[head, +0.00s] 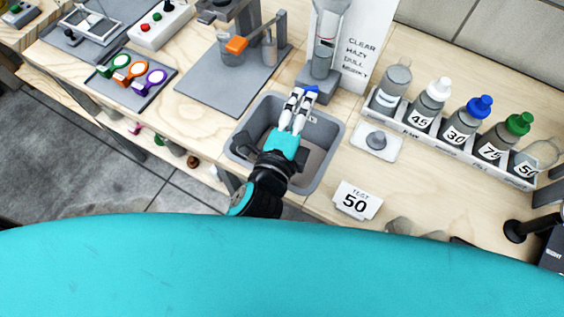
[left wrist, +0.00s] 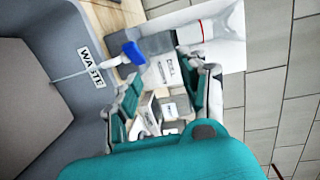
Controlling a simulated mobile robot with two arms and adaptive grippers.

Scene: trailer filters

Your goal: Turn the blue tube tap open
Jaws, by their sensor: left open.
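The blue tap (head: 311,89) sits at the foot of an upright clear tube (head: 327,40), above the far rim of the grey waste basin (head: 334,150). My left gripper (head: 301,94) reaches over the basin, its fingertips close to the tap in the head view. In the left wrist view the blue tap (left wrist: 132,52) lies just beyond the left fingertip of the open gripper (left wrist: 168,75), not between the fingers. I cannot tell whether a finger touches it. A thin pale line runs from the tap across the basin. My right gripper is out of view.
A rack (head: 440,145) of several capped bottles stands right of the basin. A "TEST 50" card (head: 356,201) stands near the front. A card reading CLEAR, HAZY, DULL (head: 361,50) is behind the tube. A grey mat (head: 215,90) with a beaker and stand lies left.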

